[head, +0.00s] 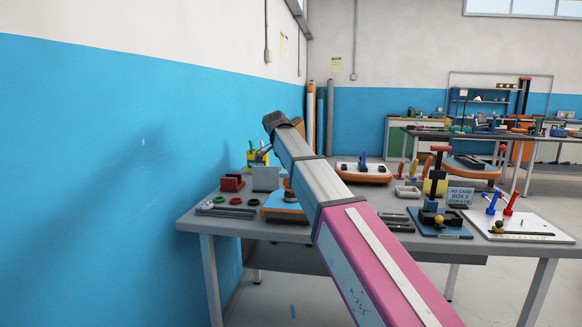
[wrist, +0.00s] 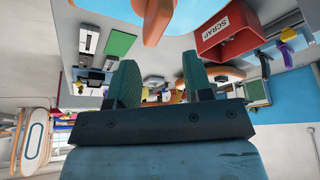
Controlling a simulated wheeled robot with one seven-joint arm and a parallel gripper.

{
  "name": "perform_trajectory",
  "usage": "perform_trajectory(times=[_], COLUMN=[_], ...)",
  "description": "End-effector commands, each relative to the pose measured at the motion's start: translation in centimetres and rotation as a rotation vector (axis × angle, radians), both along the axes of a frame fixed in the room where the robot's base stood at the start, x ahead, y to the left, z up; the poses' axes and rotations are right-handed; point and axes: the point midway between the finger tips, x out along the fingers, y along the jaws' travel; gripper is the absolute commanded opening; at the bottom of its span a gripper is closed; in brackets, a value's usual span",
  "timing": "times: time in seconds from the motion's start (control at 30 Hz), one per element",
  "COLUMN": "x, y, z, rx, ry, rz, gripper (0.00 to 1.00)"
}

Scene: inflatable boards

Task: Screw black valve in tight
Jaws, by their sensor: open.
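My gripper (wrist: 161,75) shows in the wrist view with its two green fingers apart and nothing between them. An inflatable board (head: 283,208), blue on top with an orange edge, lies on the near table and is partly behind my arm in the head view. In the wrist view a blue surface with an orange edge (wrist: 196,12) and a rounded orange piece (wrist: 156,22) show beyond the fingers, apart from them. I cannot make out the black valve for certain.
My arm crosses above the grey table (head: 222,222). A red bin marked SCRAP (wrist: 226,28) is in the wrist view. A second orange-edged board (head: 362,174) lies farther back.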

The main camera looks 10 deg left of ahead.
Motion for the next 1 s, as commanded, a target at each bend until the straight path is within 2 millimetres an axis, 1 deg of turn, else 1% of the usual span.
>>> perform_trajectory(times=[0.1, 0.2, 0.47, 0.57, 0.8, 0.9, 1.0], x=[-0.16, -0.08, 0.00, -0.07, -0.10, -0.06, -0.01], y=[-0.14, -0.08, -0.03, -0.08, -0.16, -0.11, -0.05], z=[-0.03, -0.01, 0.01, -0.01, -0.02, 0.00, 0.01], rx=[-0.001, -0.001, 0.000, 0.000, 0.000, -0.001, -0.001], ry=[0.000, -0.001, 0.000, 0.000, -0.002, -0.001, -0.001], rz=[0.119, 0.175, 0.187, 0.222, 0.464, 0.521, 0.539], gripper=[0.46, 0.46, 0.46, 0.46, 0.46, 0.46, 0.46])
